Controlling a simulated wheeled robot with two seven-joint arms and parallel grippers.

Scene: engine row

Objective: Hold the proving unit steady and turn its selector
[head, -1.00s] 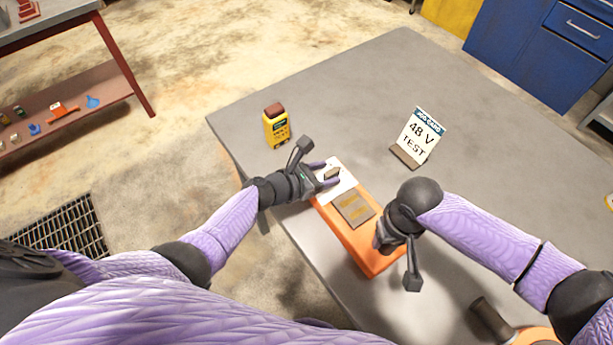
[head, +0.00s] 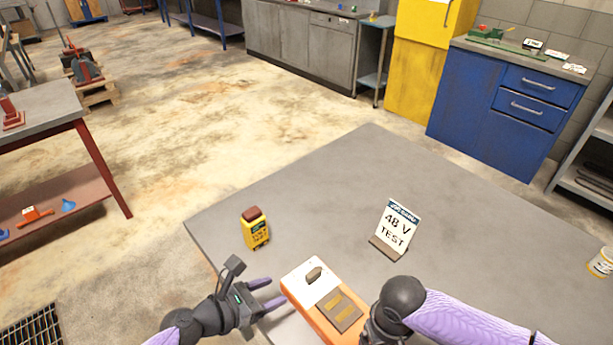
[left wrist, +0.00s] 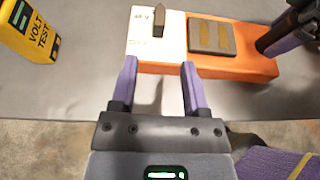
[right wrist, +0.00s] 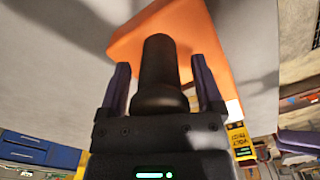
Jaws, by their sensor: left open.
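The proving unit (head: 303,312) is an orange box on the table, with a white plate, a dark selector (head: 314,274) and a brownish contact pad. In the left wrist view the selector (left wrist: 158,22) points along the plate beside a "48 V" mark. My left gripper (head: 274,294) is open and empty, beside the unit's white-plate end, its fingertips apart from the selector. My right gripper (right wrist: 162,75) is at the unit's other end. Its fingers lie either side of a black cylindrical handle (right wrist: 160,70); whether they press on it I cannot tell.
A yellow volt tester (head: 255,230) stands on the grey table (head: 330,190) left of the unit. A "48 V TEST" sign (head: 396,228) stands behind it. A small tin (head: 601,262) is at the far right.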

